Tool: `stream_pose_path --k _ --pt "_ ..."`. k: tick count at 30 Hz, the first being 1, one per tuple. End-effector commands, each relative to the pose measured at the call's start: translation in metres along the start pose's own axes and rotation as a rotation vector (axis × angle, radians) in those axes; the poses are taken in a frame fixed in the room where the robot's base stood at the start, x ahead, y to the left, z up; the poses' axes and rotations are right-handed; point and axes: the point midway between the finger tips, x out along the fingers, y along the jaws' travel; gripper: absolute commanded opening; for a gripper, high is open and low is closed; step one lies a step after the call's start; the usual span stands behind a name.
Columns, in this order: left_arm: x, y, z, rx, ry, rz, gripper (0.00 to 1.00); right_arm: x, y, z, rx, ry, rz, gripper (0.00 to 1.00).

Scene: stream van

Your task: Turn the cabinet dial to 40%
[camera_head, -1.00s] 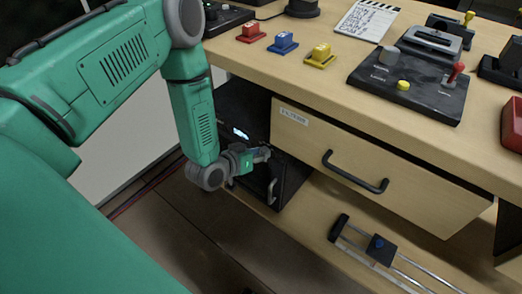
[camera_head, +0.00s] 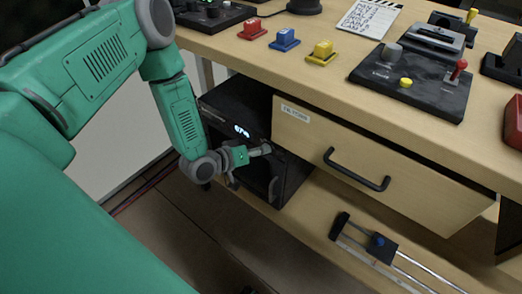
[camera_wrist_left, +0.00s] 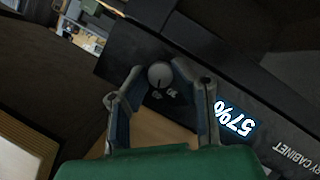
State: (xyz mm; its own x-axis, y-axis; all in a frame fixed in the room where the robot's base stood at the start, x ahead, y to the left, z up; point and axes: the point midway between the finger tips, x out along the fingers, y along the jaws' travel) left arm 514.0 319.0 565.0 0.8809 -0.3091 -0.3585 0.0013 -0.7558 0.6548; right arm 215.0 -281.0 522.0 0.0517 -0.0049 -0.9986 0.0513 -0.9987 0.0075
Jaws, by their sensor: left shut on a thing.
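The dark cabinet (camera_head: 225,104) stands under the bench, left of the wooden drawer, with a lit percentage display (camera_head: 242,131) on its front. In the left wrist view the display (camera_wrist_left: 235,118) reads 57%, seen tilted. The round grey dial (camera_wrist_left: 159,77) is on the cabinet front, with small scale marks beside it. My left gripper (camera_head: 262,150) is at the cabinet front, right of the display. In the left wrist view the left gripper (camera_wrist_left: 160,74) has its fingers on either side of the dial, shut on it. In the head view the gripper hides the dial. My right gripper is not in view.
A wooden drawer (camera_head: 350,160) with a black handle is just right of the cabinet. A slider rail (camera_head: 378,246) lies on the lower shelf. Red, blue and yellow buttons and a control panel (camera_head: 415,80) are on the benchtop. The floor left of the cabinet is clear.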

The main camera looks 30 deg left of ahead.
Motion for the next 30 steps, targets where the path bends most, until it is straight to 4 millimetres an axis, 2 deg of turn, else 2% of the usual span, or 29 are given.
stream_pose_path --k 5,6,7,8,17,20,23,30 --pt "-0.002 -0.004 0.005 -0.001 -0.012 -0.011 0.0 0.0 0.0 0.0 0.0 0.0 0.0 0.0" --pt "-0.002 -0.004 0.005 -0.001 -0.012 -0.011 0.25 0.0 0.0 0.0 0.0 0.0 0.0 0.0" --pt "-0.002 -0.004 0.005 -0.001 -0.012 -0.011 0.36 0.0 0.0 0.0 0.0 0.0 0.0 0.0" --pt "-0.002 -0.004 0.005 -0.001 -0.011 -0.01 0.42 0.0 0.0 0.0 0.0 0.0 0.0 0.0" --pt "-0.002 -0.001 0.002 0.001 -0.004 -0.005 0.42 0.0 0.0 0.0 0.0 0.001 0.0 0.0" --pt "-0.007 -0.001 0.001 0.0 -0.004 -0.005 0.42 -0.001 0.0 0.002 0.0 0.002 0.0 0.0" --pt "-0.021 -0.002 0.001 -0.001 -0.004 -0.006 0.42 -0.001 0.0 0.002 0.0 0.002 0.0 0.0" --pt "-0.072 -0.003 0.001 -0.003 -0.005 -0.007 0.42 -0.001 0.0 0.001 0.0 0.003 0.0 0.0"
